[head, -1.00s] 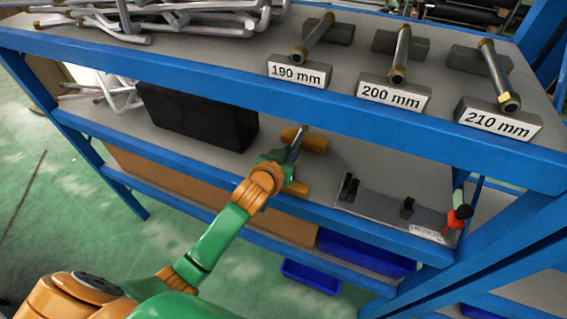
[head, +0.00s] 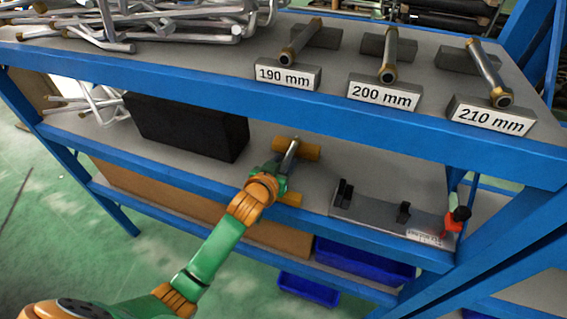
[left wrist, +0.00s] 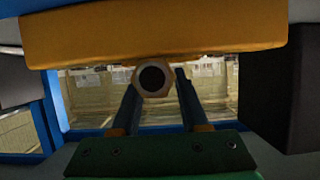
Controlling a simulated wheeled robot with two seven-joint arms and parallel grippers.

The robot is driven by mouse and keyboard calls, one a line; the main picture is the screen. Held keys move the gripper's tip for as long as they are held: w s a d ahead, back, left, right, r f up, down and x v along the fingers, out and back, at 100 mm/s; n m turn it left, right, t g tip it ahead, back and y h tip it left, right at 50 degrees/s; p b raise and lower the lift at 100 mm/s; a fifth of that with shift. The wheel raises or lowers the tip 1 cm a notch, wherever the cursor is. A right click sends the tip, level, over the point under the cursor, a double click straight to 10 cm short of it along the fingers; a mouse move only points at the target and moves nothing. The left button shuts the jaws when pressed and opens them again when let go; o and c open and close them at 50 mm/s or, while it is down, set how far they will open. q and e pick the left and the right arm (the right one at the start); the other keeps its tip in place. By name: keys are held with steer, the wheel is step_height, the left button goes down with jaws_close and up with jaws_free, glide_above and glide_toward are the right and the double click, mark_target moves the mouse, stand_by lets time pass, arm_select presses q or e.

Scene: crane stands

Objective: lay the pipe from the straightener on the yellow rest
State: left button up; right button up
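The yellow rest (head: 310,153) stands on the lower shelf, with a second yellow block (head: 292,198) nearer the front edge. The silver pipe (head: 291,153) points away from me, its far end over the back block. I cannot tell how firmly it bears on the rest. My left gripper (head: 284,168) is at the near part of the pipe. In the left wrist view the pipe's brass nut (left wrist: 153,78) shows end-on against the yellow rest (left wrist: 90,38), with the fingers apart on either side. The straightener (head: 375,212), a grey plate with black posts, is empty. My right gripper is out of view.
A black block (head: 190,128) stands left of the rest. Upper shelf holds labelled pipe stands, 190 mm (head: 287,75), 200 mm (head: 383,95) and 210 mm (head: 490,117), and heaped pipes (head: 160,25). The blue shelf beam (head: 320,95) runs above the gripper. A red clamp (head: 455,222) sits at right.

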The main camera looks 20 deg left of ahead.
arm_select(q)
steer(key=shift+o, duration=0.2)
steer(key=shift+s, duration=0.1)
steer(key=v, duration=0.7)
steer(key=shift+r, duration=0.1)
